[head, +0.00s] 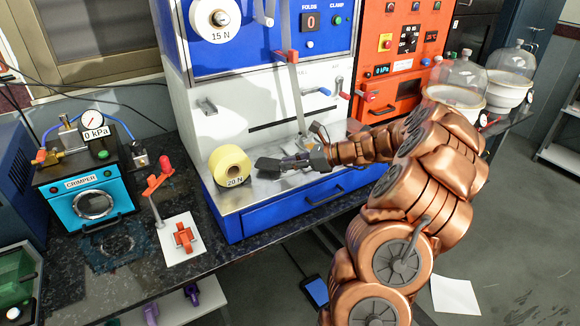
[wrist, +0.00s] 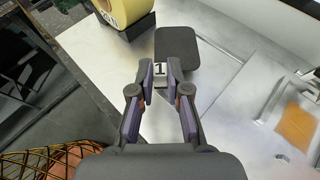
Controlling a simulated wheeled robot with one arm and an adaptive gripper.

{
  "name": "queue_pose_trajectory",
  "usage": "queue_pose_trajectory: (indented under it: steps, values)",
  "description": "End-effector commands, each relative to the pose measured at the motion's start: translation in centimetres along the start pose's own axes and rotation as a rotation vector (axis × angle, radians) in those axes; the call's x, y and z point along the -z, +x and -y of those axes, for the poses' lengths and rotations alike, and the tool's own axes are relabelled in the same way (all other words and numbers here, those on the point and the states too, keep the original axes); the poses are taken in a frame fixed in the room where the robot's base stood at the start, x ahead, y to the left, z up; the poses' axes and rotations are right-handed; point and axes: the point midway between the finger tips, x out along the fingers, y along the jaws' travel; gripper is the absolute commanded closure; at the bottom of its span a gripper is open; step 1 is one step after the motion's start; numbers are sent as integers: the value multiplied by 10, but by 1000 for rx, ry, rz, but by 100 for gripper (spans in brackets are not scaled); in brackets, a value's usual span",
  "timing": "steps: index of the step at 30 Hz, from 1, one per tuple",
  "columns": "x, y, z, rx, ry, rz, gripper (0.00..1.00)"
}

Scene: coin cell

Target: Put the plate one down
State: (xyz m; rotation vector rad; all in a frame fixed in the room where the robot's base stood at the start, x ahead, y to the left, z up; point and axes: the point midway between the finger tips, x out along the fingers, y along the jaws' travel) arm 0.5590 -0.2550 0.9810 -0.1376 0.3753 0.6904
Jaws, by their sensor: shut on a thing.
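Plate one (wrist: 177,47) is a dark flat plate with rounded corners and a white tab (wrist: 160,70) marked "1". My gripper (wrist: 161,88) is shut on this tab end, and the plate sticks out ahead of the fingers. In the head view my gripper (head: 283,163) points left over the light metal worktop of the blue machine, with the dark plate (head: 267,165) at its tip. I cannot tell whether the plate touches the worktop or hangs just above it.
A yellow roll (head: 230,167) marked "20 N" stands left of the plate, close to it. A tan square (wrist: 298,127) lies on the metal surface at right in the wrist view. The blue crimper (head: 90,195) and a red-handled lever (head: 158,178) stand on the dark bench further left.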

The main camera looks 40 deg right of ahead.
Motion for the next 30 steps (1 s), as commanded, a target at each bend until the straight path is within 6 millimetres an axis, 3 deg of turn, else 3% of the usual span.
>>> queue_pose_trajectory:
  steps: [4,14,15,22,30]
  values:
    - [14,6,0,-1,4,1,100]
    - [17,7,0,0,1,0,100]
    - [18,7,0,0,0,0,83]
    - [18,7,0,1,0,0,59]
    - [17,7,0,1,0,0,59]
